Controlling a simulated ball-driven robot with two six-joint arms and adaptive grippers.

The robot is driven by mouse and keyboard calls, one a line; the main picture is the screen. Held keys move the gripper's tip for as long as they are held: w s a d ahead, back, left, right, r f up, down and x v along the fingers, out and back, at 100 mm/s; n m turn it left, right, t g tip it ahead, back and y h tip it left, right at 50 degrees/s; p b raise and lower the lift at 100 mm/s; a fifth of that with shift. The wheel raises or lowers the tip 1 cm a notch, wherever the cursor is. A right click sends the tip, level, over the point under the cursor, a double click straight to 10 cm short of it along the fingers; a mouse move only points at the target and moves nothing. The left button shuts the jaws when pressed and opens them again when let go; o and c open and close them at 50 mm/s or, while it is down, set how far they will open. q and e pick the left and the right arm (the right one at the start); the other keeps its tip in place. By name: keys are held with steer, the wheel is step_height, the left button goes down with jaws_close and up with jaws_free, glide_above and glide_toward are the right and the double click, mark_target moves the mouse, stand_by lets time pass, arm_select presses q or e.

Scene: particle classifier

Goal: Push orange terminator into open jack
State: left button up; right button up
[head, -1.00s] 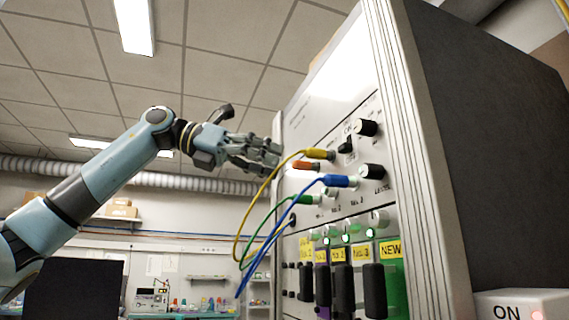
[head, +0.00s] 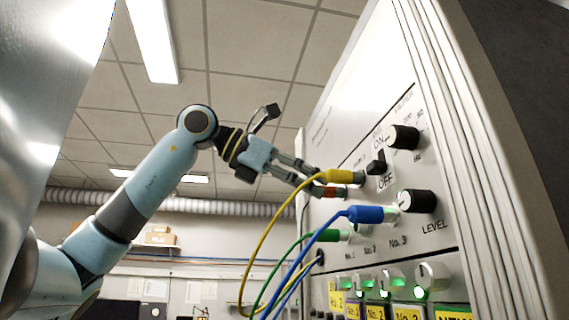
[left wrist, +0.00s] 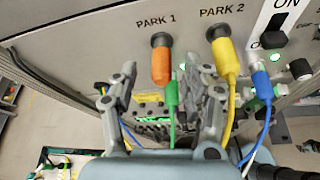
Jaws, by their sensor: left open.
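The orange terminator (left wrist: 161,62) sits in the socket marked PARK 1 on the panel in the left wrist view. In the head view only a bit of the orange terminator (head: 329,191) shows behind the yellow plug. My left gripper (left wrist: 164,97) is open, its fingers on either side and a little below the orange terminator, apart from it. In the head view my left gripper (head: 312,181) reaches the panel beside the yellow plug. I cannot clearly tell which jack is open; the No. 2 area is partly hidden by plugs and cables. My right gripper is not in view.
The yellow plug (left wrist: 224,55) is in PARK 2, close right of my fingers. The blue plug (head: 368,214) and green plug (head: 331,236) sit lower, with loose hanging cables. The ON/OFF switch (head: 375,163) and black LEVEL knob (head: 417,201) stick out to the right.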

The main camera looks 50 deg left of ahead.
arm_select(q)
steer(key=shift+w+d+f, duration=0.2)
steer(key=shift+w+d, duration=0.05)
steer(key=shift+w, duration=0.3)
steer(key=c, duration=0.4)
jaws_close()
steer(key=shift+c, duration=0.9)
jaws_free()
jaws_close()
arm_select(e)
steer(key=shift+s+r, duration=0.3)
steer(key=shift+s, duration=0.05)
arm_select(q)
steer(key=shift+f, duration=0.1)
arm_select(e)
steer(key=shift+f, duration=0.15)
